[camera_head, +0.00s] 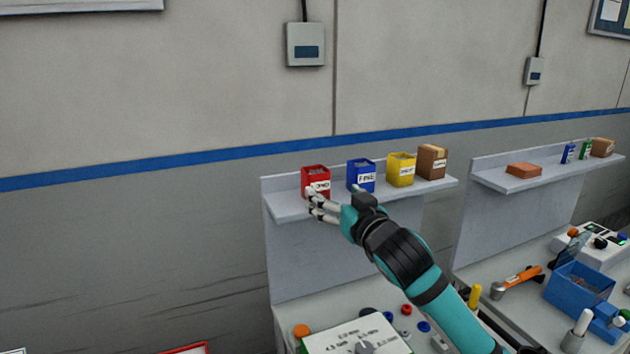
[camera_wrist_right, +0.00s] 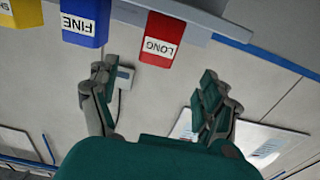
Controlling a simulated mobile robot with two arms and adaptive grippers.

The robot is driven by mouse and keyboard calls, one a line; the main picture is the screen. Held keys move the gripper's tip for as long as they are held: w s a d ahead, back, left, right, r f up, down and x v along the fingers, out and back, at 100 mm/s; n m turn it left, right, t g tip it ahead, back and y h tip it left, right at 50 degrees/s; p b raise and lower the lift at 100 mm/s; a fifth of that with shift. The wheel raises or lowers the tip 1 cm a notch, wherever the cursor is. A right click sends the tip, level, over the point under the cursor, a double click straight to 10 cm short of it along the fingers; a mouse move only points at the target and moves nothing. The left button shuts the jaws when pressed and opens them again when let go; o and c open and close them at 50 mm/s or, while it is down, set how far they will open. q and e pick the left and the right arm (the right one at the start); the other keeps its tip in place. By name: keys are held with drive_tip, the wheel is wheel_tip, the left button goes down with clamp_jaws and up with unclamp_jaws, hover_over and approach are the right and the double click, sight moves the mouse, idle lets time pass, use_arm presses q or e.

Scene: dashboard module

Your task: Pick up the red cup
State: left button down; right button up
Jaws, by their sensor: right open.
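The red cup (camera_head: 315,173) stands at the left end of the nearer grey shelf (camera_head: 290,210), with a white label. My right gripper (camera_head: 314,202) is open, its light fingers at the cup's lower front in the head view and covering part of it. In the right wrist view the picture is upside down, and the red cup (camera_wrist_right: 163,38) shows its label "LONG". There the cup lies ahead of the open fingers (camera_wrist_right: 156,80), its span between them, with nothing gripped. I cannot tell whether a finger touches it. My left gripper is not in view.
A blue cup (camera_head: 361,175) labelled "FINE" stands right of the red one, then a yellow cup (camera_head: 400,169) and a brown box (camera_head: 432,161). Below is a workbench with a white board (camera_head: 350,338) and loose parts. The wall left of the shelf is clear.

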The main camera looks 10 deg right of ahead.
sight(320, 181)
drive_tip(key=w, duration=0.2)
drive_tip(key=w+p, duration=0.1)
drive_tip(key=w, duration=0.1)
drive_tip(key=shift+a+r, duration=0.1)
drive_tip(key=shift+a, duration=0.3)
drive_tip(key=w+p, duration=0.1)
drive_tip(key=w, duration=0.1)
drive_tip(key=shift+w+a, duration=0.15)
drive_tip(key=shift+w, duration=0.25)
drive_tip(key=w+p, duration=0.2)
drive_tip(key=w, duration=0.1)
drive_tip(key=shift+w+a, duration=0.2)
drive_tip(key=shift+w, duration=0.05)
drive_tip(key=shift+w+a, duration=0.15)
drive_tip(key=shift+w, duration=0.3)
drive_tip(key=c, duration=1.3)
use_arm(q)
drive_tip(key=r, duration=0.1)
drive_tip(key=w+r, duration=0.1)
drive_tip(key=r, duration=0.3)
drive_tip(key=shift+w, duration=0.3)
use_arm(e)
drive_tip(key=shift+c, duration=0.3)
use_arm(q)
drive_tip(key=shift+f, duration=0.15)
